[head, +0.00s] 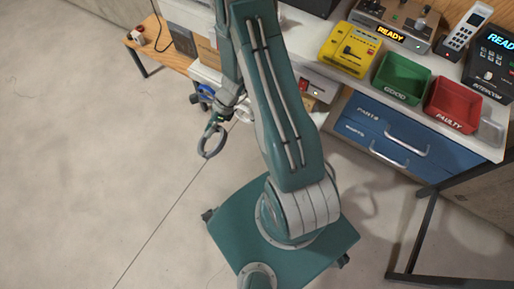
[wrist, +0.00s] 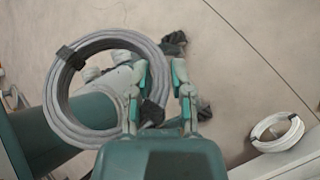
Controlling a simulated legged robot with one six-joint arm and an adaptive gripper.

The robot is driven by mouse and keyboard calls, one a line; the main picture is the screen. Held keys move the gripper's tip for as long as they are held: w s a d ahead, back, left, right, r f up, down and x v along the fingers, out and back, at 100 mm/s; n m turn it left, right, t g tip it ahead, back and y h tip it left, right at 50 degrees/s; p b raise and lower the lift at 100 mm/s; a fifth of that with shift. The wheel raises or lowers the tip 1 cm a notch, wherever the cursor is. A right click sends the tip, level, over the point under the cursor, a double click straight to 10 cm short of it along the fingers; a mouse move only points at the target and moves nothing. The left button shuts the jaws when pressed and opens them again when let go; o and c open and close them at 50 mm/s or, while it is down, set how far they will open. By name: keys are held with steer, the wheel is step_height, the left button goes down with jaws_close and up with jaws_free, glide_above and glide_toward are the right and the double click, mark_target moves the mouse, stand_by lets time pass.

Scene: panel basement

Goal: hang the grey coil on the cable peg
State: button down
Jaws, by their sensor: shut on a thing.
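The grey coil (wrist: 57,98) is a thick ring of cable with black ties. In the wrist view its right side passes between the fingers of my gripper (wrist: 158,82), which is shut on it. In the head view the grey coil (head: 203,152) hangs below my gripper (head: 215,121), clear of the bench, with bare floor behind it. I cannot make out the cable peg in either view.
A white coil (wrist: 290,138) lies at the lower right of the wrist view. A blue coil (head: 206,90) shows by the bench's left end. A yellow box (head: 348,50), green bin (head: 402,80) and red bin (head: 453,105) stand on the bench. The left floor is clear.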

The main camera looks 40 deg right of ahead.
steer(key=s+d+f+n+g+h, duration=0.1)
steer(key=s+d+f+n+h, duration=0.3)
steer(key=f, duration=0.4)
steer(key=s+d+f+n+g+h, duration=0.1)
steer(key=d+f+n+g+h, duration=0.1)
steer(key=d+f+n+h, duration=0.5)
steer(key=s+d+f+n+g+h, duration=0.1)
steer(key=s+d+f+h, duration=0.3)
steer(key=f, duration=0.6)
steer(key=w+d+f, duration=0.2)
steer(key=w+d, duration=0.3)
steer(key=d, duration=0.5)
steer(key=shift+w+d+f+h, duration=0.15)
steer(key=shift+w+h, duration=0.1)
steer(key=shift+h, duration=0.05)
stand_by(0.4)
stand_by(0.4)
steer(key=shift+c, duration=2.3)
jaws_free()
